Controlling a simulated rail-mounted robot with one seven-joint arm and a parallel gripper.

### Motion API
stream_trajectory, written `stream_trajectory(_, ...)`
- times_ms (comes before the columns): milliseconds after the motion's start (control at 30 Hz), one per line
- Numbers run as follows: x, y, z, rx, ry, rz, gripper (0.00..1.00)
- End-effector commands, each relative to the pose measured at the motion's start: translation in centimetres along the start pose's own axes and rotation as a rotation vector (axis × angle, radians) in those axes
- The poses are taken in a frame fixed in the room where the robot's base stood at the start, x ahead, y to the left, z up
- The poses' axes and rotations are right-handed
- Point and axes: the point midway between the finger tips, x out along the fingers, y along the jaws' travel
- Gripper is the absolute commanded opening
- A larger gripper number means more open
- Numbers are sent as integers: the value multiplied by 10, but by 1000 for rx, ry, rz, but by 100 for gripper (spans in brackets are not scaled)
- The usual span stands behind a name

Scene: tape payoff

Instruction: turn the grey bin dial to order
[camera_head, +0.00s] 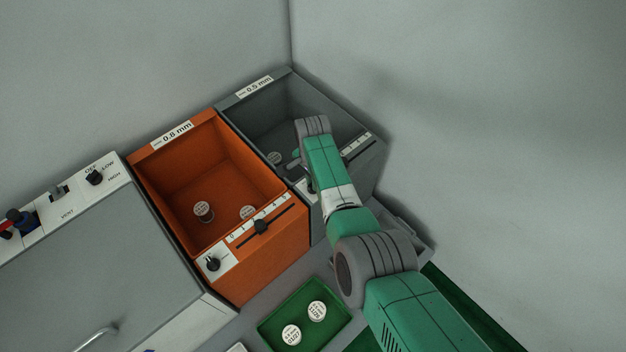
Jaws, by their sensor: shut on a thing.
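The grey bin (249,113), labelled 0.5 mm, stands at the back right against the wall. A white dial plate (304,194) shows at its front left corner, mostly covered by my arm. My gripper (308,184) comes down over this plate and is shut on the grey bin dial. The dial itself and my fingertips are largely hidden behind the wrist, so I cannot read where the dial points. The slider strip (357,145) on the bin's front rim is partly visible to the right of my arm.
The orange bin (268,248), labelled 0.8 mm, stands left of the grey bin. It has its own dial (212,264) and slider (261,227), with rolls inside. A green tray (335,323) with two rolls lies in front. A grey machine (100,270) fills the left.

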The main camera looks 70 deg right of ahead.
Motion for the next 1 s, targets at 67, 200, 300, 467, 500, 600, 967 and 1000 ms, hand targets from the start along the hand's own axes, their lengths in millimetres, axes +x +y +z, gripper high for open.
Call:
stream_trajectory(67,1,0,0,12,0,1,0)
stream_trajectory(200,1,0,0,27,-1,1,0)
stream_trajectory(300,1,0,0,31,-1,1,0)
stream_trajectory(467,1,0,0,31,-1,1,0)
stream_trajectory(500,1,0,0,31,-1,1,0)
stream_trajectory(600,1,0,0,30,-1,1,14)
stream_trajectory(967,-1,0,0,29,0,0,34)
stream_trajectory(1000,-4,0,0,29,0,-1,34)
